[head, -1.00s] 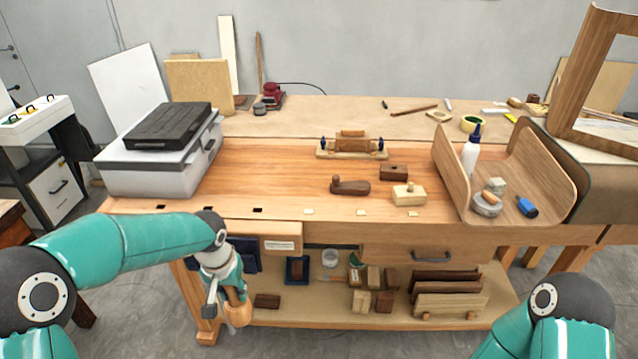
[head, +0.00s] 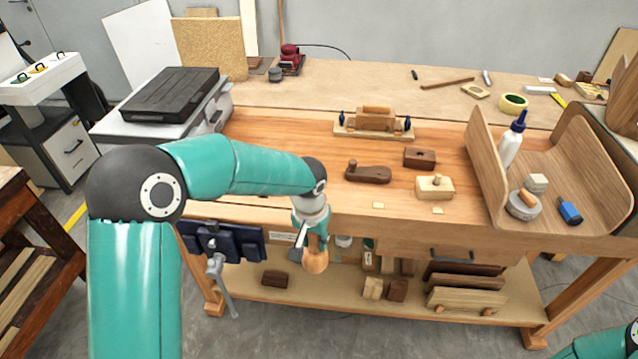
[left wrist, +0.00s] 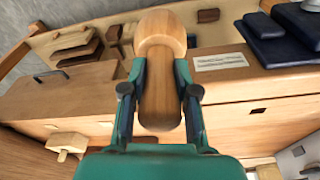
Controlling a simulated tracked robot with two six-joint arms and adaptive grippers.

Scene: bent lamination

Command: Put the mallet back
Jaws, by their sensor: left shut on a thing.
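The mallet (head: 315,262), a rounded pale-wood piece, is in my left gripper (head: 313,243), in front of the bench's front edge and below the top. In the left wrist view the two fingers of the left gripper (left wrist: 160,88) are shut on the mallet (left wrist: 160,50) from both sides. Its rounded end points away from the palm, and part of it is hidden by the fingers. A white label (left wrist: 220,61) on the bench front shows beside it. My right gripper is out of view.
The workbench (head: 300,150) holds a dark wooden plane (head: 368,173), a pale plane (head: 435,187) and a curved wood form (head: 490,155). A dark blue vise (head: 222,242) juts out left of the gripper. Wood blocks (head: 385,288) lie on the lower shelf.

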